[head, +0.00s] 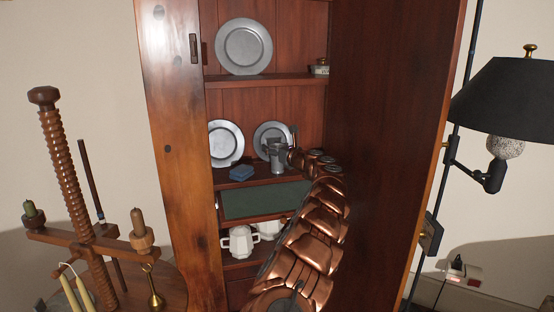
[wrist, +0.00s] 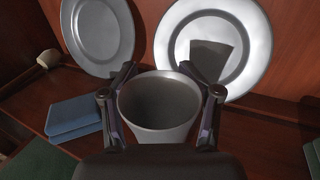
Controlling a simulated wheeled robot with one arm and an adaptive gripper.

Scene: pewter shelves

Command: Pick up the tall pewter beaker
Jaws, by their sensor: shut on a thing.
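The tall pewter beaker (wrist: 158,118) is grey metal with a wide open mouth. In the wrist view it stands between the two fingers of my gripper (wrist: 160,95), which are shut on its sides. In the head view the beaker (head: 278,158) is at the middle shelf, in front of a pewter plate, with my gripper (head: 279,146) around it and my arm reaching in from the lower right. Whether its base touches the shelf is hidden in the wrist view and too small to tell in the head view.
Two pewter plates (wrist: 97,35) (wrist: 213,45) lean on the back wall behind the beaker. A blue folded cloth or box (wrist: 73,118) lies to the left. The cupboard's side panel (head: 385,130) stands right of my arm. White pots (head: 240,241) are on the shelf below.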

